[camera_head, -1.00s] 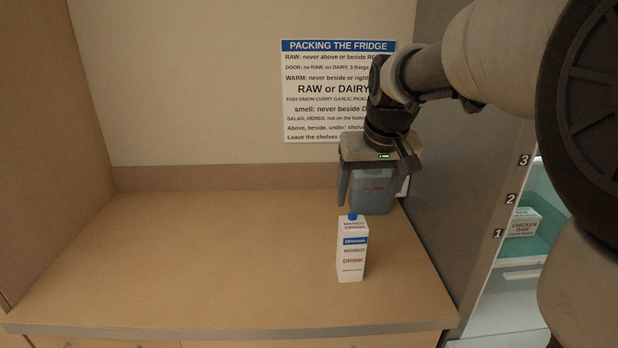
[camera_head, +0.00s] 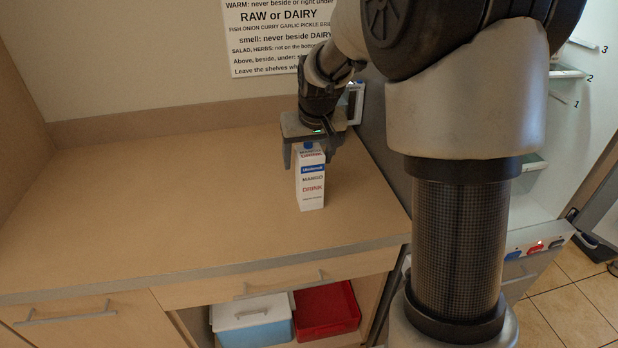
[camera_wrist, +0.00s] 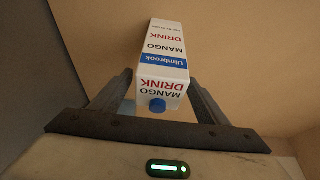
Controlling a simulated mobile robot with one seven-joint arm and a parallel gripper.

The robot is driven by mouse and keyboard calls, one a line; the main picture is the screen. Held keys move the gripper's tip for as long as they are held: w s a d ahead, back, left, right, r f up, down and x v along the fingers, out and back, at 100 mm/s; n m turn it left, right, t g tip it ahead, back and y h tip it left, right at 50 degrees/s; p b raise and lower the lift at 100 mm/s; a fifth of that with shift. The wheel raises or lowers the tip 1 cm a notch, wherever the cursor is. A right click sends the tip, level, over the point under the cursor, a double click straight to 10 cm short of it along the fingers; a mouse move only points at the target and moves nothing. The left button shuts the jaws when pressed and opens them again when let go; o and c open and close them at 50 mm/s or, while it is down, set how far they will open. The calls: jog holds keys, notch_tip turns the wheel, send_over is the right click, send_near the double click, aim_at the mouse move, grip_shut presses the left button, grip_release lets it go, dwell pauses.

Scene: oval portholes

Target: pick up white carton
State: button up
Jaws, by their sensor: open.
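The white carton (camera_head: 311,185) stands upright on the wooden counter (camera_head: 160,200), near its right side. It has a blue cap, a blue band and the words MANGO DRINK. My gripper (camera_head: 307,158) is open at the carton's top, with its fingers down on either side of it. In the wrist view the carton (camera_wrist: 163,55) sits between the two spread fingers of my gripper (camera_wrist: 160,92), cap toward the palm. A gap shows beside each finger there, so the jaws do not hold it.
A white-lidded box (camera_head: 252,318) and a red bin (camera_head: 327,312) sit below the counter. An open fridge (camera_head: 575,110) stands at right. The counter's left is clear.

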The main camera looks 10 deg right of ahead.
jog(key=shift+w+f, duration=0.25)
jog(key=shift+f, duration=0.3)
jog(key=c, duration=1.6)
